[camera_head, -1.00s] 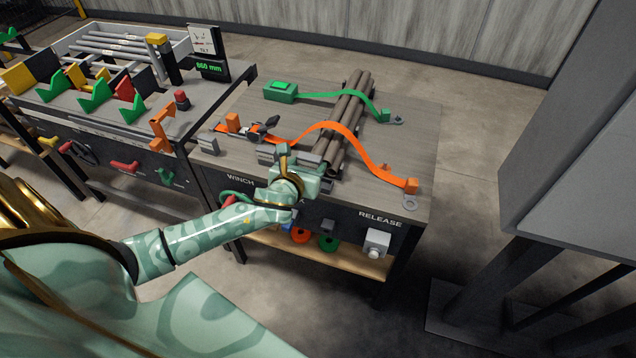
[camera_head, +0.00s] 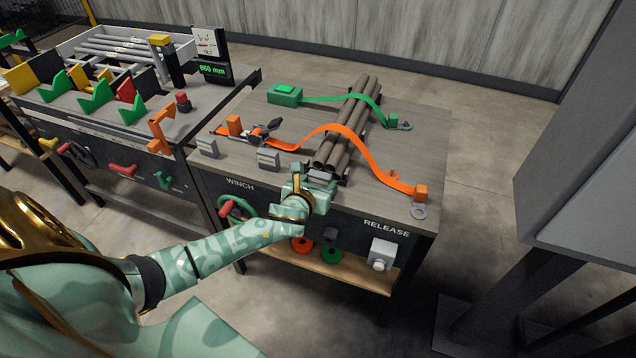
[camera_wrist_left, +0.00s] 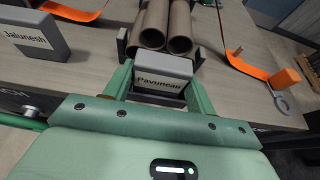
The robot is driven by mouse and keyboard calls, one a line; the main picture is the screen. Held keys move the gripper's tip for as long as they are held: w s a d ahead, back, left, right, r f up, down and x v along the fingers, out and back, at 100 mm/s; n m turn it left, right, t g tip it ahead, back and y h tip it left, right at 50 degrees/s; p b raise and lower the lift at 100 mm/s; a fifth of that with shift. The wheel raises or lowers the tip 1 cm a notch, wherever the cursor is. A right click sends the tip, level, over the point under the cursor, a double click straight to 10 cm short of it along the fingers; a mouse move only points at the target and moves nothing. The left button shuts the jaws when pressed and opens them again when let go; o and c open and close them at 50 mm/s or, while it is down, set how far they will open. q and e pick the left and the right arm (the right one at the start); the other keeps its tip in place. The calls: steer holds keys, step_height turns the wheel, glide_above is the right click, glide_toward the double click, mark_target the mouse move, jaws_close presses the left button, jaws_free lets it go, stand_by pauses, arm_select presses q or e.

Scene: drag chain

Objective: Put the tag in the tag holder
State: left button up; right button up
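A grey block tag reading "Pavuneau" (camera_wrist_left: 162,77) stands upright between the two green fingers of my left gripper (camera_wrist_left: 160,84) in the left wrist view. The fingertips appear to press on its two sides. In the head view my left gripper (camera_head: 311,178) is at the table's front edge, just in front of the pipe bundle, and the tag (camera_head: 322,176) shows at its tip. A dark frame (camera_wrist_left: 160,101) lies around the tag's foot, partly hidden; I cannot tell whether the tag rests in it. My right gripper is out of view.
Two other grey tags (camera_head: 207,147) (camera_head: 268,159) stand left along the table (camera_head: 425,140); one reads "Jalunesh" (camera_wrist_left: 35,37). Brown pipes (camera_head: 345,130) lie behind my gripper, under an orange strap (camera_head: 365,155) and a green strap (camera_head: 340,98). Bare tabletop lies at back right.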

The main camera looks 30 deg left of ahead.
arm_select(q)
steer(key=o, duration=0.3)
